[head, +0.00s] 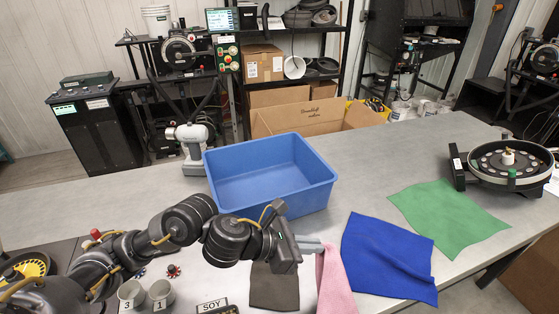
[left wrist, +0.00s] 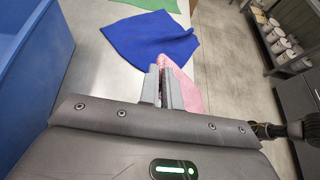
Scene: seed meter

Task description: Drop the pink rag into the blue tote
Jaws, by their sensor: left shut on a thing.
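The blue tote (head: 270,172) stands open on the grey table, and I see no rag in the part of its inside that shows. In the left wrist view its wall (left wrist: 30,50) is at the upper left. My left gripper (head: 312,246) is in front of the tote and to its right, shut on the pink rag (head: 335,283). The rag hangs down from the jaws in the head view. In the left wrist view the pink rag (left wrist: 183,85) shows at and beyond the fingertips (left wrist: 162,88). My right gripper is not in view.
A blue cloth (head: 388,258), a green cloth (head: 448,212) and a dark cloth (head: 274,287) lie on the table. A white and grey handheld tool (head: 193,145) stands left of the tote. A round seed meter (head: 506,165) is at the right.

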